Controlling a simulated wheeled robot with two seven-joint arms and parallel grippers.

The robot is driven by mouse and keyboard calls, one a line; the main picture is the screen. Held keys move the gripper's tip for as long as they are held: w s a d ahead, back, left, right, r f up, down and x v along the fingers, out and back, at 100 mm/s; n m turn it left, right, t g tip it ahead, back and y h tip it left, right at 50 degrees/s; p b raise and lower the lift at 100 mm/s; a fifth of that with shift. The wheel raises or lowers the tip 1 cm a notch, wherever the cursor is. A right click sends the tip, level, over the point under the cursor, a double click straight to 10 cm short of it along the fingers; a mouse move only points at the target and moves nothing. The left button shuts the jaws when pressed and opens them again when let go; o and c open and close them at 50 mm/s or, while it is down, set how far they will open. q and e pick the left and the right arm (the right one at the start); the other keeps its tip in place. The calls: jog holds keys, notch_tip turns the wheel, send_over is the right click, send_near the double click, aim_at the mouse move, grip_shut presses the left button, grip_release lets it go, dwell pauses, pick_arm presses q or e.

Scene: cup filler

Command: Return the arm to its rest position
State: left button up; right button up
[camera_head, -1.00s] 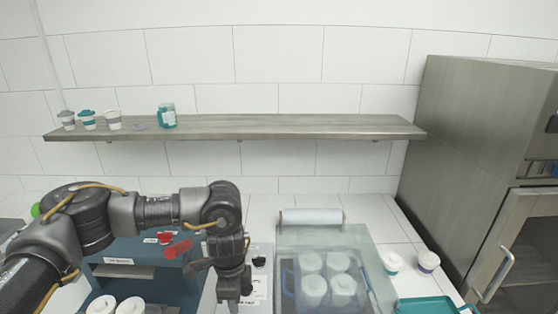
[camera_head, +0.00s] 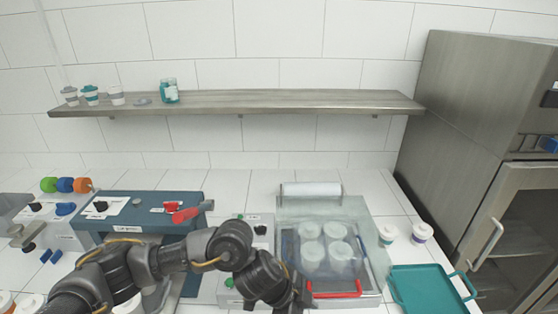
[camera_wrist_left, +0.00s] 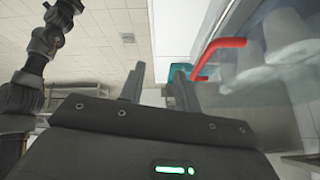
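My left arm comes in low from the left in the head view, with its wrist in front of the clear-lidded box. My left gripper shows in the left wrist view (camera_wrist_left: 160,75), with its two dark fingers apart and nothing between them. The red handle (camera_head: 337,294) of the box lies just right of the wrist; in the left wrist view the red handle (camera_wrist_left: 215,52) is close to the right finger. Whether they touch is unclear. My right gripper is not in view; a dark jointed arm link shows at the left of the wrist view.
The clear-lidded box (camera_head: 284,212) holds several white cups. A teal tray (camera_head: 420,283) and two lidded cups (camera_head: 387,233) stand right of it. A blue machine (camera_head: 150,206) with a red lever (camera_head: 185,214) stands left. A shelf (camera_head: 250,101) and a steel cabinet (camera_head: 450,120) stand behind.

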pick_arm(q)
jog(key=d+r+n+t+h, duration=0.4)
jog(key=r+n+t+h, duration=0.1)
jog(key=a+f+n+t+y, duration=0.45)
jog(key=a+n, duration=0.25)
jog(key=a, duration=0.5)
jog(key=s+a+f+n+g+y, duration=0.3)
jog(key=s+a+f+y, duration=0.15)
jog(key=s+a, duration=0.6)
jog(key=s+a+f+n+g+y, duration=0.35)
jog(key=s+a+f, duration=0.35)
jog(key=a, duration=0.6)
notch_tip(320, 180, down, 32)
jog(key=s+g+b, duration=0.1)
jog(key=s+b, duration=0.1)
jog(key=b, duration=0.5)
jog(key=s+a+f+b, duration=0.1)
jog(key=s+f+b, duration=0.1)
jog(key=s+f, duration=0.6)
jog(key=s+a+f+g+b, duration=0.1)
jog(key=s+f+b, duration=0.2)
jog(key=s+f, duration=0.5)
notch_tip(320, 180, down, 5)
jog(key=shift+a+f, duration=0.15)
jog(key=shift+a, duration=0.2)
jog(key=shift+h, duration=0.25)
